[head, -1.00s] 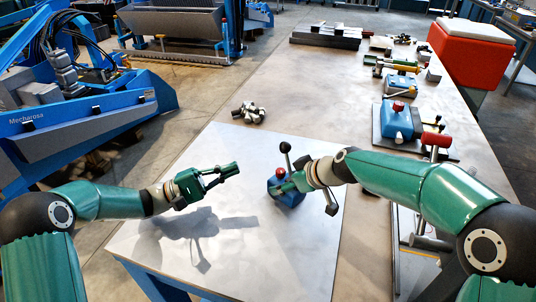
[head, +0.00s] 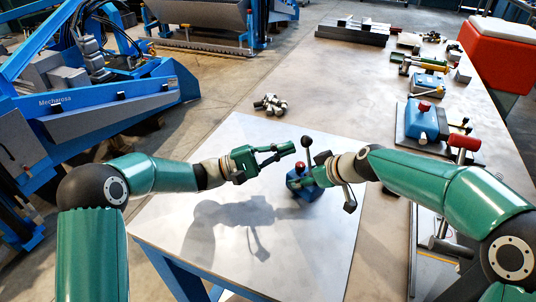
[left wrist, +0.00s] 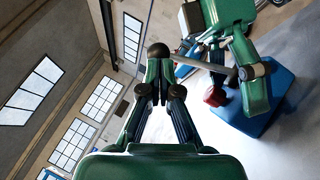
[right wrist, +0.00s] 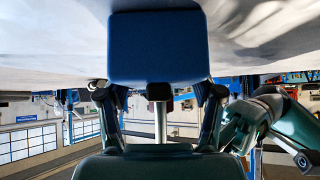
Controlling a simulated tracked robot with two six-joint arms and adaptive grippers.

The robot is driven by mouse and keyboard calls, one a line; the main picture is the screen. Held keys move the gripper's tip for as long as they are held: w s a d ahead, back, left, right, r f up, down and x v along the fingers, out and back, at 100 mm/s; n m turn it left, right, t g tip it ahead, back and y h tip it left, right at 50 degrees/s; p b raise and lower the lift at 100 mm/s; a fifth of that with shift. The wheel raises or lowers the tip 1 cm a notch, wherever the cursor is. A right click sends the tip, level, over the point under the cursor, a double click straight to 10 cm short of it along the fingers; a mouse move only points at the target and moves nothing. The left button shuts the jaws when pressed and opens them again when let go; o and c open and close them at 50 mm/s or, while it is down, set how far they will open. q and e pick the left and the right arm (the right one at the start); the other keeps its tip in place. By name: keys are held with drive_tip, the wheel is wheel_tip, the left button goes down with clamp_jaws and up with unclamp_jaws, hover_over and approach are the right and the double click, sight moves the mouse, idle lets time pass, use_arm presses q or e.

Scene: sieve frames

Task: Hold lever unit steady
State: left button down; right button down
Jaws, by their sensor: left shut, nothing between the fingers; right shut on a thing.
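The lever unit (head: 299,186) is a blue block with a red knob and a thin lever ending in a black ball. It stands on the light metal sheet (head: 190,215). My right gripper (head: 311,180) is shut on the blue block from the right; the block fills the top middle of the right wrist view (right wrist: 158,50). My left gripper (head: 290,148) is shut and empty, a little left of the lever's black ball (head: 306,142). In the left wrist view, the ball (left wrist: 158,50) appears just beyond my closed fingertips (left wrist: 155,72); I cannot tell whether they touch.
Several small grey metal pieces (head: 270,104) lie behind the sheet. A second blue unit with a red knob (head: 422,120) and other fixtures (head: 428,82) line the table's right side. The front left of the sheet is clear, with arm shadows.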

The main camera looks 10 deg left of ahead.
use_arm(q)
drive_tip(key=shift+w+d+r, duration=0.15)
drive_tip(key=shift+w+d, duration=0.05)
drive_tip(key=shift+d, duration=0.35)
drive_tip(key=s+d+m+g+y, duration=0.1)
drive_tip(key=m, duration=0.1)
drive_tip(key=s+d+r+m+g, duration=0.1)
drive_tip(key=d+m, duration=0.1)
drive_tip(key=shift+s+r+y, duration=0.1)
drive_tip(key=shift+r+y, duration=0.05)
drive_tip(key=shift+y, duration=0.25)
drive_tip(key=shift+a, duration=0.1)
drive_tip(key=v, duration=1)
drive_tip(key=shift+f, duration=0.3)
